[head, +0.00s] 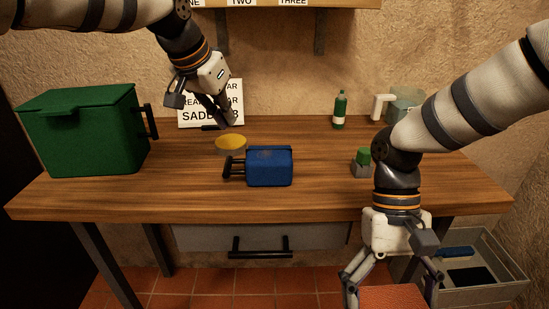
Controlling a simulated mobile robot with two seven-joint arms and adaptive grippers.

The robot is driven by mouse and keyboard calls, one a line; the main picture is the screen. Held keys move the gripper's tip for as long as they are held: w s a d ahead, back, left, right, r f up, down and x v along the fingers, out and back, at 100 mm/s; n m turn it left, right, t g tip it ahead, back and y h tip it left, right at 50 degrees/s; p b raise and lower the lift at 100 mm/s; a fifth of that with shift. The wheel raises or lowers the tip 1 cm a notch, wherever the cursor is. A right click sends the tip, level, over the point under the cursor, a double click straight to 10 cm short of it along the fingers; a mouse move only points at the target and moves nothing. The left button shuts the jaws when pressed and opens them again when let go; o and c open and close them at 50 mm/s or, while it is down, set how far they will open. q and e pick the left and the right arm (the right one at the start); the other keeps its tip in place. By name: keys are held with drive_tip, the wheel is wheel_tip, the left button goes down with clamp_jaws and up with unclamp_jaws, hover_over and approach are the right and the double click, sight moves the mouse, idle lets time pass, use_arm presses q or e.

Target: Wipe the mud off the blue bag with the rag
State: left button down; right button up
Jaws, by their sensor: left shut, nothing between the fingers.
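The blue bag (270,172) stands on the wooden table near the middle, with a dark handle on its left side. A dull brownish patch shows on its top. My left gripper (228,120) is shut and empty above the back of the table, in front of a white sign and behind the bag. My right gripper (391,284) hangs in front of the table's front right edge with its fingers spread apart. A flat orange-red textured thing (392,298) shows between and below those fingers, cut off by the frame; I cannot tell whether it is the rag.
A large green box (82,130) stands at the left. A yellow-topped jar (230,142) is behind the bag. A green-lidded jar (362,162), green bottle (340,110) and pitcher (405,105) stand right. A grey crate (490,290) is below right. The front left tabletop is clear.

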use_arm(q)
hover_over(230, 161)
wheel_tip(230, 161, down, 4)
drive_tip(key=shift+f+b, duration=0.1)
drive_tip(key=shift+b, duration=0.2)
use_arm(e)
drive_tip(key=shift+x, duration=0.8)
drive_tip(key=shift+w, duration=0.2)
use_arm(q)
drive_tip(key=shift+f, duration=1.6)
drive_tip(key=shift+r+p, duration=0.45)
drive_tip(key=shift+r, duration=1.55)
use_arm(e)
drive_tip(key=shift+w+r, duration=0.1)
drive_tip(key=shift+r, duration=0.85)
use_arm(q)
drive_tip(key=shift+r, duration=1.05)
use_arm(e)
drive_tip(key=shift+r, duration=0.25)
